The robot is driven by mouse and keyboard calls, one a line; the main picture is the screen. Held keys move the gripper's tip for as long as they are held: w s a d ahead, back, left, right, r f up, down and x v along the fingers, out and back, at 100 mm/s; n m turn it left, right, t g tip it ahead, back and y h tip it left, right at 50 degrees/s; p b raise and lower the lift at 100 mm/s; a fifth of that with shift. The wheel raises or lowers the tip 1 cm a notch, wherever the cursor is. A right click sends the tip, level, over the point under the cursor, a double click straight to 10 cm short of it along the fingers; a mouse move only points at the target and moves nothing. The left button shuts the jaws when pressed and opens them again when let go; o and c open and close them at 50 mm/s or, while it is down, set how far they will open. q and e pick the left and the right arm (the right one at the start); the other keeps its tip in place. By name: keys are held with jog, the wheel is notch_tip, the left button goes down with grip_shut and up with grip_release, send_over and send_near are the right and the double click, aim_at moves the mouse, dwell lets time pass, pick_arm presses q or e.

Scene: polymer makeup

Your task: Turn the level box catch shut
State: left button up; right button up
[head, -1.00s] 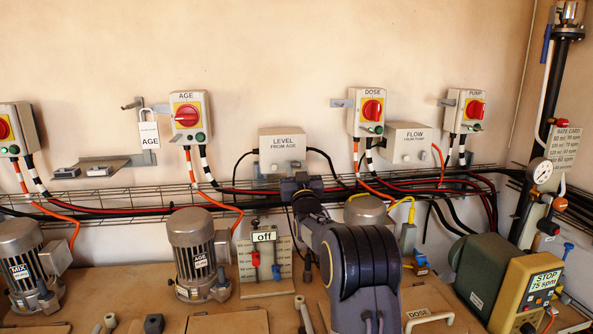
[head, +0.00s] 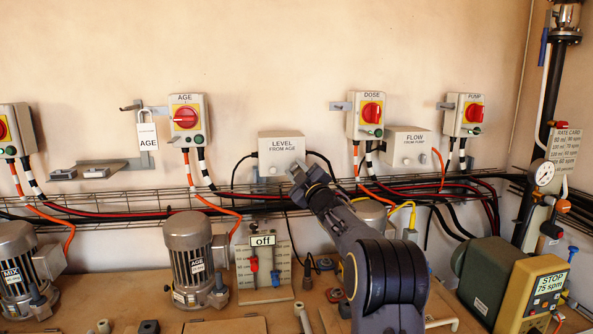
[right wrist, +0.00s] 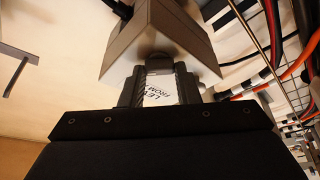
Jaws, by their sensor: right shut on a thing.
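The level box (head: 281,146) is a pale box on the wall in the head view, labelled LEVEL FROM AGE. My right gripper (head: 297,170) is at the lower right of its front, and the arm leans in from the lower right. In the right wrist view the box (right wrist: 135,45) fills the top middle. My right gripper (right wrist: 160,88) reaches it there, with a finger on each side of a small dark piece, apparently the catch (right wrist: 158,62). The fingers are shut on it. Most of the catch is hidden, so its angle cannot be read. My left gripper is not in view.
A wire cable tray (head: 120,207) with red, black and orange cables runs below the box. The flow box (head: 408,147) and the dose switch (head: 371,115) are to the right. The age switch (head: 187,118) is to the left. Motors and a pump stand on the bench below.

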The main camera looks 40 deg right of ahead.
jog(key=n+p, duration=0.1)
jog(key=n, duration=0.1)
jog(key=n+g+y+p, duration=0.1)
jog(key=n, duration=0.1)
jog(key=n+y+p, duration=0.1)
jog(key=n+p, duration=0.1)
jog(key=shift+r+g, duration=0.3)
jog(key=shift+r, duration=0.05)
jog(key=shift+f+n+g+y+p, duration=0.15)
jog(key=shift+n+g+y+p, duration=0.25)
jog(key=shift+n+p, duration=1.05)
jog(key=shift+n, duration=0.35)
jog(key=shift+f, duration=0.1)
jog(key=o, duration=1)
jog(key=shift+s+b, duration=0.45)
jog(key=shift+s, duration=0.05)
jog(key=s, duration=0.2)
jog(key=s+b, duration=0.1)
jog(key=s, duration=0.1)
jog(key=s+a, duration=0.1)
jog(key=s, duration=0.1)
jog(key=shift+s+b, duration=0.35)
jog(key=shift+s, duration=0.05)
